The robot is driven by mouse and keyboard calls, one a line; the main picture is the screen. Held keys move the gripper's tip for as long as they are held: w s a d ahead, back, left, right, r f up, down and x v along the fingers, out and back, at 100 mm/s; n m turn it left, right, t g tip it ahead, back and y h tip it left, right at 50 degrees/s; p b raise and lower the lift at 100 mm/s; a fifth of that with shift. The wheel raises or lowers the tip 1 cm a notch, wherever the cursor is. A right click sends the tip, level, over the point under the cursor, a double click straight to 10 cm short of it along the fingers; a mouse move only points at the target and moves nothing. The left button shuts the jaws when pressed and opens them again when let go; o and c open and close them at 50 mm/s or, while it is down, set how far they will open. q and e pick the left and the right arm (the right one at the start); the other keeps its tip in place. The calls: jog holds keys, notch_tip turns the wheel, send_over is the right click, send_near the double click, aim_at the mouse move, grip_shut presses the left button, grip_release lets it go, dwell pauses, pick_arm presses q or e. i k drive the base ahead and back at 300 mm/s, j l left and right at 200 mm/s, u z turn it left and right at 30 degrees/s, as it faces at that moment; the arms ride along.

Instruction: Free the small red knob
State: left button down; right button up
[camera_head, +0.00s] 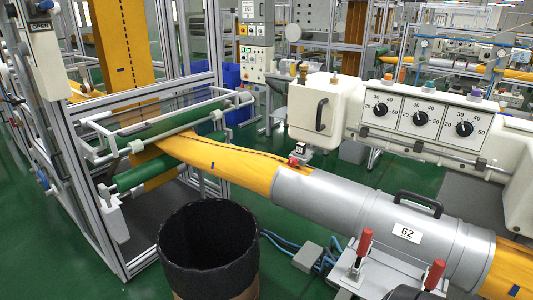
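The small red knob (293,161) sits at the left end of the grey cylinder (345,205) marked 62, where the yellow felt (225,164) enters it. A small pale block (301,149) is right beside the knob, under the white housing. The knob is too small to tell how it is held. Neither of my grippers can be made out. A dark rounded shape at the bottom edge, right of centre, is cut off and I cannot tell what it is.
Red-handled clamps (364,243) stand before the cylinder. A black bin (208,250) stands front left of it. The white housing (330,105) and a dial panel (422,116) rise behind. A metal frame (85,150) with green rollers is at left. Blue hoses run between bin and clamps.

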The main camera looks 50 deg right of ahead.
aim_at(292, 162)
jog(key=i+j+z, duration=0.1)
jog(key=i+z, duration=0.3)
jog(key=i+j+z, duration=0.15)
jog(key=i+z, duration=0.25)
jog(key=i+j+z, duration=0.2)
jog(key=z, duration=0.2)
jog(key=i+j+z, duration=0.35)
jog(key=j, duration=0.15)
jog(key=k, duration=0.1)
